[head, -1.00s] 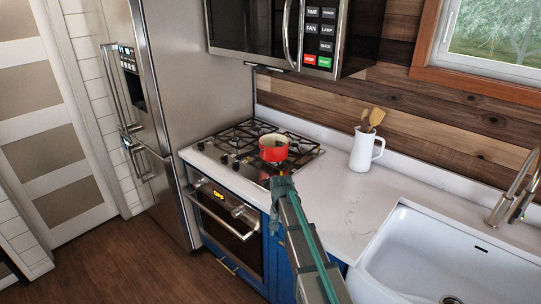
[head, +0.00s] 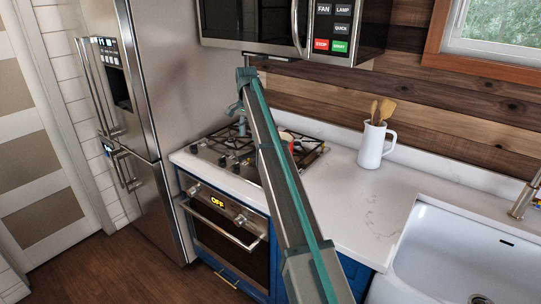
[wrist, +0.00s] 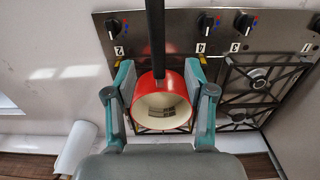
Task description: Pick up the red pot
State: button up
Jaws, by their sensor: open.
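The red pot (wrist: 176,86) has a pale interior and a long dark handle (wrist: 156,40) reaching toward the knob side. It sits on the gas cooktop (wrist: 275,60). In the head view the pot (head: 291,147) is mostly hidden behind my arm; only a bit of its red side shows. My gripper (wrist: 158,70) is open in the wrist view, with one finger on each side of the pot in the picture. I cannot tell its exact height or whether the fingers touch the pot. In the head view the fingertips are not clear.
Black burner grates (wrist: 240,95) and several knobs (wrist: 206,25) surround the pot. A white pitcher with wooden utensils (head: 373,145) stands to the right on the pale counter (head: 345,200). The microwave (head: 270,20) hangs above, the fridge (head: 165,110) is left, the sink (head: 450,250) right.

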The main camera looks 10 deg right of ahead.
aim_at(250, 153)
jog(key=f+p, duration=0.1)
jog(key=f, duration=0.1)
jog(key=f+p, duration=0.1)
jog(key=f, duration=0.2)
jog(key=shift+s+d+f, duration=0.15)
jog(key=shift+s+f, duration=0.05)
jog(key=shift+f, duration=0.1)
notch_tip(250, 153, down, 4)
jog(key=shift+f+p, duration=0.1)
jog(key=shift+p, duration=0.85)
jog(key=shift+w, duration=0.1)
grip_shut()
